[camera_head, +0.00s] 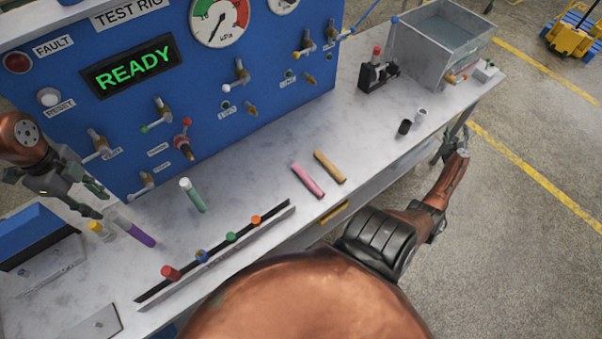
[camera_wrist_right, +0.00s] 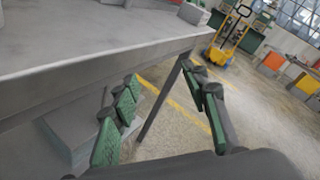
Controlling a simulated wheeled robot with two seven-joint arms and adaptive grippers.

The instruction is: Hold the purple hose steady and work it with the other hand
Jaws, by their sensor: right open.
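The purple hose (camera_head: 142,235) is a short tube with a pale end, at the left of the bench in the head view. My left gripper (camera_head: 103,204) is just above and left of its pale end. Its fingers look apart, with nothing seen between them; I cannot tell whether one touches the hose. My right gripper (camera_head: 449,145) is beyond the bench's front edge, far from the hose. The right wrist view shows that gripper (camera_wrist_right: 168,105) open and empty, with green pads wide apart. The purple hose is not in that view.
A green hose (camera_head: 193,196) and a yellow one (camera_head: 100,230) are near the purple hose. A dark rail (camera_head: 215,255) with coloured caps lies in front. Pink (camera_head: 308,181) and tan (camera_head: 329,167) pieces lie mid-bench. The blue test panel (camera_head: 180,100) stands behind.

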